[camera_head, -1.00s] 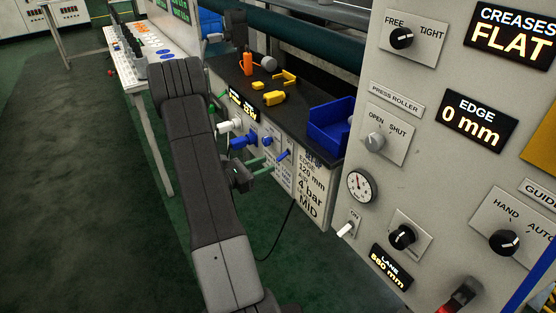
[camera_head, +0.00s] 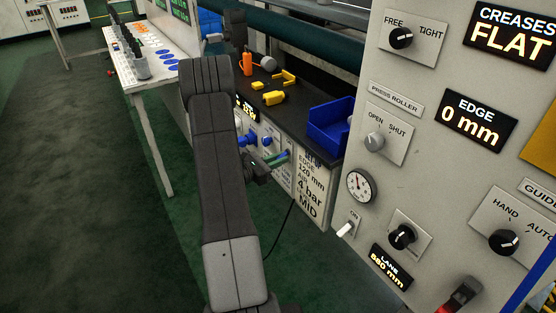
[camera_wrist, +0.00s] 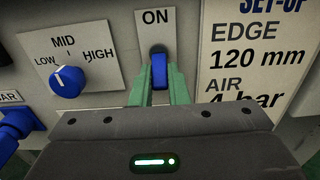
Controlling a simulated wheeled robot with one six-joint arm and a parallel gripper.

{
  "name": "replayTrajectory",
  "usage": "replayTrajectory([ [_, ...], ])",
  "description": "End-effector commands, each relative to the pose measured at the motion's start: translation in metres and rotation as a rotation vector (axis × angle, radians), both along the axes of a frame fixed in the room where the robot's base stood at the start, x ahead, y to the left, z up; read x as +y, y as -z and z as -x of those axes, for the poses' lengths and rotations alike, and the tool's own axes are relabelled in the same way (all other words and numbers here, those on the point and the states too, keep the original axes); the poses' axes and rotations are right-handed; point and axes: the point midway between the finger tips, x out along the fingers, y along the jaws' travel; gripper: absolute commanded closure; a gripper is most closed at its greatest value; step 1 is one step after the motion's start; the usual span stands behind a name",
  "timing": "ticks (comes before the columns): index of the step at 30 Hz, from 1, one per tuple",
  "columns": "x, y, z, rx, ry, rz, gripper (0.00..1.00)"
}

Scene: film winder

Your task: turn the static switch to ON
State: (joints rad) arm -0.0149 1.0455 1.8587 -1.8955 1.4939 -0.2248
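The switch under the ON label is a blue lever (camera_wrist: 159,72) on the set-up panel, in the middle of the wrist view. It hangs down from a dark mount below the label. My gripper (camera_head: 276,158) is at this panel in the head view. Its green fingers stand close on the left and right of the lever in the wrist view (camera_wrist: 160,88) and appear shut on it. The lever's lower end is hidden by my gripper body. No static label is readable.
A blue LOW-MID-HIGH knob (camera_wrist: 68,81) is left of the switch, and another blue handle (camera_wrist: 17,124) is lower left. A printed set-up card (camera_wrist: 250,60) is on the right. A blue bin (camera_head: 330,125) sits on the dark bench above. A white ON lever (camera_head: 346,229) is on the nearer panel.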

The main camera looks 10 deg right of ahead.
Motion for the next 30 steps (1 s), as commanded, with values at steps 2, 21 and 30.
replayTrajectory([
  [2, 0.0, 0.0, 0.0, 0.0, 0.0, 0.0, 1.0],
  [21, 0.003, -0.016, 0.001, 0.088, 0.0, -0.25, 1.0],
  [30, 0.002, -0.028, 0.001, 0.179, 0.0, -0.506, 1.0],
])
